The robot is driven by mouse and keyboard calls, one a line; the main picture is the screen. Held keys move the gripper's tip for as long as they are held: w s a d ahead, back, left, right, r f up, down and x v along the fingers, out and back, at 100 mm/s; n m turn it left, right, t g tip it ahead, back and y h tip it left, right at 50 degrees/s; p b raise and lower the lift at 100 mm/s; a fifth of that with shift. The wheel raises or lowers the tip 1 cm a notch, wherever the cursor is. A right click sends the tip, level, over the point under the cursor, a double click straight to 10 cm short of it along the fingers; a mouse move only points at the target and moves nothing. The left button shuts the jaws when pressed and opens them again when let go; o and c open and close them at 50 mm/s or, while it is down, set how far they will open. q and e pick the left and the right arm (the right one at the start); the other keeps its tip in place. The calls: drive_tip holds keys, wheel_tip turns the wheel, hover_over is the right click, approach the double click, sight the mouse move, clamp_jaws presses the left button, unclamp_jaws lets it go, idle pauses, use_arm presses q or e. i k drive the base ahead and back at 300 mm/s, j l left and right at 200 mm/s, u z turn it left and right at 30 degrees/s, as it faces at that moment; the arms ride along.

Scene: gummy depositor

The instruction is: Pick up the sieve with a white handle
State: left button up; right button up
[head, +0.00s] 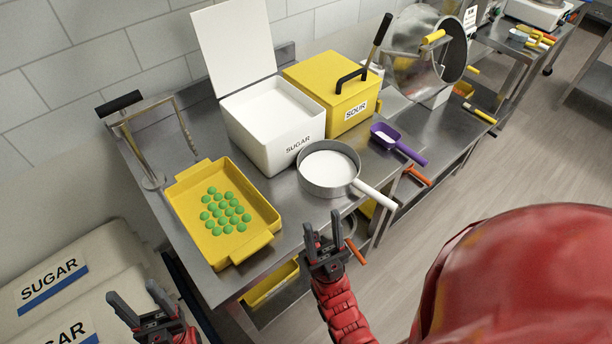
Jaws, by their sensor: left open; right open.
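The sieve (327,188) is a round grey metal pan with white contents, and it sits on the steel table near its front edge. Its white handle (375,195) points right and toward me, out past the table edge. My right gripper (322,226) is open and empty, just in front of the table edge, below and left of the handle and apart from it. My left gripper (139,305) is open and empty at the lower left, over the sugar bags and far from the sieve.
A yellow tray (262,214) with green gummies lies left of the sieve. A white SUGAR bin (283,139) with its lid up and a closed yellow SOUR bin (318,75) stand behind. A purple scoop (400,146) lies to the right. Sugar bags (95,262) fill the lower left.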

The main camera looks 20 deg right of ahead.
sight(326, 168)
drive_tip(key=k+j+z, duration=0.1)
drive_tip(key=z, duration=0.25)
drive_tip(key=k+j+z, duration=0.1)
drive_tip(key=z, duration=0.25)
